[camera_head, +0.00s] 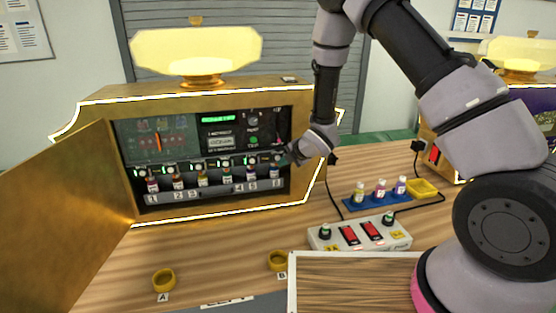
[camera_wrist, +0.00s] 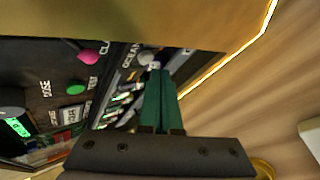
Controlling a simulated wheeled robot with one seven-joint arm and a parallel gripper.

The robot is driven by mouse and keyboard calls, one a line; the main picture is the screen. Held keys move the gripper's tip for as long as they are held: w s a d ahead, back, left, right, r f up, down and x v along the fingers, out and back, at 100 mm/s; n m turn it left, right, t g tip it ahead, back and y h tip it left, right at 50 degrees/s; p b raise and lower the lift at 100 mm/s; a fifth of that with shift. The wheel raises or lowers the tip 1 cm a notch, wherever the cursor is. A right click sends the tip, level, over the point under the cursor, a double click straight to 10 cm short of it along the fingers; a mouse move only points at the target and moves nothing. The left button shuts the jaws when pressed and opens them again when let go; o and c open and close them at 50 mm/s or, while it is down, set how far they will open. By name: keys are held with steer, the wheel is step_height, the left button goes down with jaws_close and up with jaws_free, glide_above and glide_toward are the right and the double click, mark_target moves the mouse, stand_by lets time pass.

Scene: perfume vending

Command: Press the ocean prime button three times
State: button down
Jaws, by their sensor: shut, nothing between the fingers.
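The perfume machine (camera_head: 230,100) is a gold cabinet with its door open at the left. Inside are a dark control panel and a row of small bottles with numbers below. My gripper (camera_head: 288,158) is at the right end of this row. In the wrist view its green fingers (camera_wrist: 155,75) are shut together and empty. Their tips are close to a round grey button (camera_wrist: 146,58) beside a label that seems to read "OCEAN". Whether the tips touch it I cannot tell. The fingers hide part of the area around it.
A pink knob (camera_wrist: 88,57) and a green button (camera_wrist: 75,88) are on the panel in the wrist view. The open door (camera_head: 65,225) stands at the left. A blue bottle rack (camera_head: 376,201) and a white switch box (camera_head: 360,236) stand on the table to the right.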

steer(key=s, duration=0.2)
steer(key=s+d, duration=0.1)
steer(key=s, duration=0.1)
steer(key=shift+s+d, duration=0.15)
steer(key=shift+s, duration=0.2)
stand_by(2.7)
